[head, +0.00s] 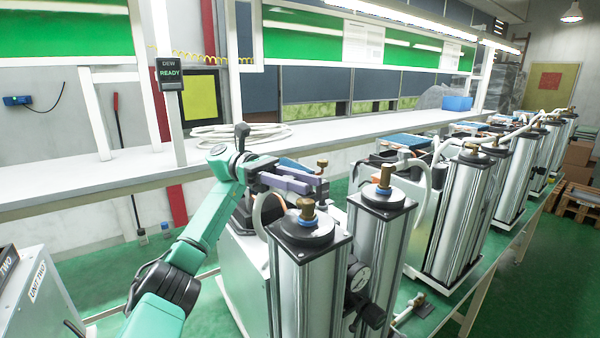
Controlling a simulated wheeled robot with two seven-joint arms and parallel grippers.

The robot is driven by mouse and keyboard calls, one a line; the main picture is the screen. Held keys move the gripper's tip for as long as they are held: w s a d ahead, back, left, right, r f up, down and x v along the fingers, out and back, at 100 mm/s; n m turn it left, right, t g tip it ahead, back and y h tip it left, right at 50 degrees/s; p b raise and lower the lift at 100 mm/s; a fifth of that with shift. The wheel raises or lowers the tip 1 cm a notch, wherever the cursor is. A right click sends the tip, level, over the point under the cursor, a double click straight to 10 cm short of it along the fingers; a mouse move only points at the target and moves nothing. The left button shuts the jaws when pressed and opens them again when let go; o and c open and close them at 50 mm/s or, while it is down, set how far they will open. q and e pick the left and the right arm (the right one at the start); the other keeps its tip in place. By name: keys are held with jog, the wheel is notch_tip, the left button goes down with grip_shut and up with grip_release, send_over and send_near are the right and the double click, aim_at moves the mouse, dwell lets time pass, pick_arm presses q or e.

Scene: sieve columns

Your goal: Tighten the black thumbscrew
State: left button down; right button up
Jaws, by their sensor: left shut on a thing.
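My left arm comes in from the left, and its gripper (318,188) is over the back of the nearest sieve unit, behind the two front columns. Its purple-grey jaws are shut on a small dark piece, which I take to be the black thumbscrew; the fingers hide nearly all of it. The near silver column (298,290) and the silver column beside it (378,245) have black caps with brass fittings (306,209) on top. A brass fitting (322,166) shows just behind the jaws. My right gripper is not in view.
A pressure gauge (358,277) and a black knob (373,315) sit low between the front columns. More sieve units (462,215) stand in a row to the right. A white shelf (350,130) with coiled hose (240,134) runs behind.

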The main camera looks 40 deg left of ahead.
pick_arm(q)
jog(key=shift+d+f, duration=0.1)
jog(key=shift+f, duration=0.15)
jog(key=c, duration=1)
grip_release()
jog(key=o, duration=0.5)
jog(key=shift+c, duration=0.2)
jog(key=shift+d+r, duration=0.1)
jog(key=shift+d, duration=0.05)
jog(key=shift+r, duration=0.1)
